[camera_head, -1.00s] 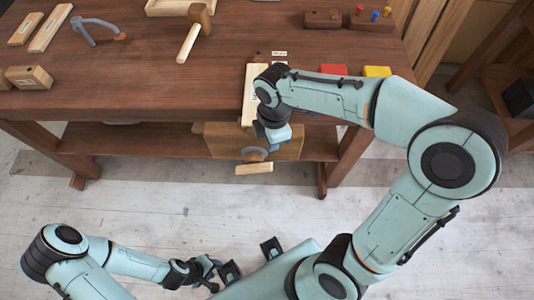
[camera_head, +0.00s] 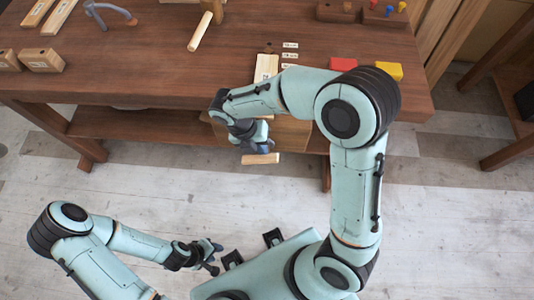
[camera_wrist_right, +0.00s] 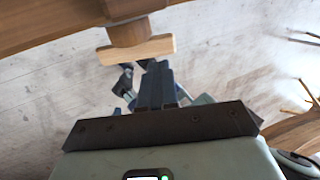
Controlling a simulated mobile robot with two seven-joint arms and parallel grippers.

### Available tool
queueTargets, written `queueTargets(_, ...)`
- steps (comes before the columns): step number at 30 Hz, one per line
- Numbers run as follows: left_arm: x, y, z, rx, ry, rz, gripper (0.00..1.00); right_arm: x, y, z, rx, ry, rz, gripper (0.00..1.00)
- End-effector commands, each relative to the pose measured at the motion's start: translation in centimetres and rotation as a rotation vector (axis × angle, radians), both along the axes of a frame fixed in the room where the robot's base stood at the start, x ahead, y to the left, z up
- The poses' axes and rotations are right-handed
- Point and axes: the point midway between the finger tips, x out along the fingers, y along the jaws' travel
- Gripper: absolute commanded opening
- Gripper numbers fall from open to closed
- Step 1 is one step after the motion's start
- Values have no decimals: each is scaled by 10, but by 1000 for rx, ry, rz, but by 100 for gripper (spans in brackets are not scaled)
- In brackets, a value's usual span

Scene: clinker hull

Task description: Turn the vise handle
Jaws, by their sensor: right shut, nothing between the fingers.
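The vise handle is a pale wooden bar (camera_head: 261,159) below the vise's wooden front jaw (camera_head: 291,134) at the bench's front edge. In the right wrist view the handle (camera_wrist_right: 137,49) lies roughly level across the end of a brown screw (camera_wrist_right: 128,30). My right gripper (camera_head: 260,147) is shut and empty at the handle. In its wrist view the closed fingers (camera_wrist_right: 154,72) point at the bar, just short of its lower edge; I cannot tell whether they touch it. My left gripper (camera_head: 216,257) is low in the head view, its fingers apart, away from the bench.
The wooden bench (camera_head: 150,65) carries a mallet (camera_head: 205,28), wooden blocks (camera_head: 41,60), a red block (camera_head: 343,64) and a yellow block (camera_head: 388,71). A lower shelf (camera_head: 160,124) runs beneath it. The floor in front is clear.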

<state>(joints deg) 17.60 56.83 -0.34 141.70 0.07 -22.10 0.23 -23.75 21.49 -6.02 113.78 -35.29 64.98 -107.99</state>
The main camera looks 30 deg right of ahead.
Motion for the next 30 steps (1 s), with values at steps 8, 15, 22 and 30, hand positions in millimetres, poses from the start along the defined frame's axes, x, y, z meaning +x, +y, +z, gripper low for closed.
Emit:
queueTargets(8,-5,0,-8,0,6,0,39,-8,-13,-41,1,1,-2,0)
queueTargets(15,-6,0,-9,0,7,0,39,-9,-16,-49,1,-2,-2,0)
queueTargets(22,-5,0,-9,0,6,0,39,-9,-15,-49,1,-2,-2,0)
queueTargets(30,-10,0,-17,0,11,0,39,-14,-24,-55,129,-77,-10,0)
